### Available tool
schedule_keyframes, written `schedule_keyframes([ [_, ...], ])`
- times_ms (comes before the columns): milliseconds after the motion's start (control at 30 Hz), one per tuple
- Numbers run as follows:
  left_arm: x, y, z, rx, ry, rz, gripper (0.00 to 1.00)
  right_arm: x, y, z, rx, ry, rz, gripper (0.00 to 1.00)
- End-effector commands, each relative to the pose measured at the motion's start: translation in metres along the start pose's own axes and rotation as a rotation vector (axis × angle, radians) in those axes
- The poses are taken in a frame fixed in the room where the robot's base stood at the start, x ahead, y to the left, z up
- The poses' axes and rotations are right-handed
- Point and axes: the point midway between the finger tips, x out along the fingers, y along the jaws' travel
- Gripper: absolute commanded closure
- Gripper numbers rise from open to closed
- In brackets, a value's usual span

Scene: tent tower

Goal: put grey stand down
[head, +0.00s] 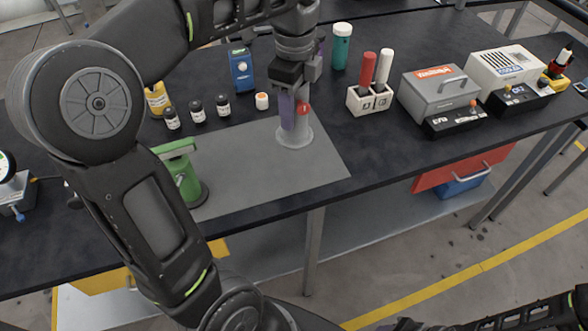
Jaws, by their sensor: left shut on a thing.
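The grey stand (294,137) is upright, with a round base, at the right part of the grey mat (250,168). Its base appears at the mat surface, but I cannot tell whether it touches. My left gripper (295,88) points down and is shut on the upper part of the stand. A purple piece (287,111) and a red knob (303,109) show at the stand just below the gripper. The gripper hides the stand's top. My right gripper is out of view; only dark parts of my arm show at the lower right.
A green device (186,178) stands on the mat's left. Small dark bottles (197,111), a white jar with an orange top (262,101) and a blue device (241,70) stand behind. To the right are a white block with red and white tubes (368,98) and a grey box (437,90).

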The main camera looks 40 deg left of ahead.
Motion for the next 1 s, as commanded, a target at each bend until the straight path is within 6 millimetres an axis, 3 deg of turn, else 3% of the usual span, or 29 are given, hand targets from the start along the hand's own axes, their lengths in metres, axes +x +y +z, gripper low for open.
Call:
schedule_keyframes([
  [100,0.015,0.0,0.0,0.0,0.0,-0.001,1.0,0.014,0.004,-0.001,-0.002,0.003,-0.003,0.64],
  [567,0.019,0.0,0.0,-0.001,0.0,0.001,1.0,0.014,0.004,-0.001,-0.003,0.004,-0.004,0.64],
  [900,0.071,0.0,0.0,0.0,-0.001,0.001,1.0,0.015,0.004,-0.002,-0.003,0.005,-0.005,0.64],
  [1000,0.077,0.0,0.0,0.0,-0.001,0.0,1.0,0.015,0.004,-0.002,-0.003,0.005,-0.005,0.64],
])
